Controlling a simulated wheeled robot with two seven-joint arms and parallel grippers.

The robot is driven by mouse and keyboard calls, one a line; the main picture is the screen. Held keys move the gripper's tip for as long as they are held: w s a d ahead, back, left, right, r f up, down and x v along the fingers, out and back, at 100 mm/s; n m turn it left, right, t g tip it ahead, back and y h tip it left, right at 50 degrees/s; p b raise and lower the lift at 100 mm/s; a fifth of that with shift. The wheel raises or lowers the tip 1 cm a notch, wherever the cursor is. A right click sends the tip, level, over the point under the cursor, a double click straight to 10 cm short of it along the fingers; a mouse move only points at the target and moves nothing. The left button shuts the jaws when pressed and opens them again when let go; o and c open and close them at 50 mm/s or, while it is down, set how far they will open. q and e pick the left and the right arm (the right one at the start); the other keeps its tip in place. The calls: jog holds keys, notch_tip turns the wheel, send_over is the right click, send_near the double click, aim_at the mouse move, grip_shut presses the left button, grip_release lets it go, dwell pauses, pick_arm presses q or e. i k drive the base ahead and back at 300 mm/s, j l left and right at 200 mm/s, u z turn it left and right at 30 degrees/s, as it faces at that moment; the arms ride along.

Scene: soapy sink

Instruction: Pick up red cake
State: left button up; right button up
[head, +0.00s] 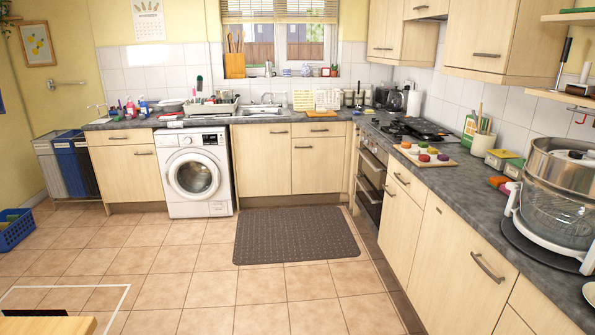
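Several small round cakes in different colours sit on a light wooden board (454,163) on the right-hand counter, just in front of the hob. A dark pinkish-red cake (424,157) is at the board's near edge, and a similar pink-purple one (443,157) is to its right. They are too small for me to tell which is the true red one. Neither of my grippers is in view.
The right counter (465,185) holds a large steamer-like appliance (560,195), boxes and sponges near me. A hob (405,129) is behind the cakes. A dark mat (296,235) lies on the open tiled floor. A blue basket (15,230) is at far left.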

aim_at(423, 157)
jog(key=i, duration=1.85)
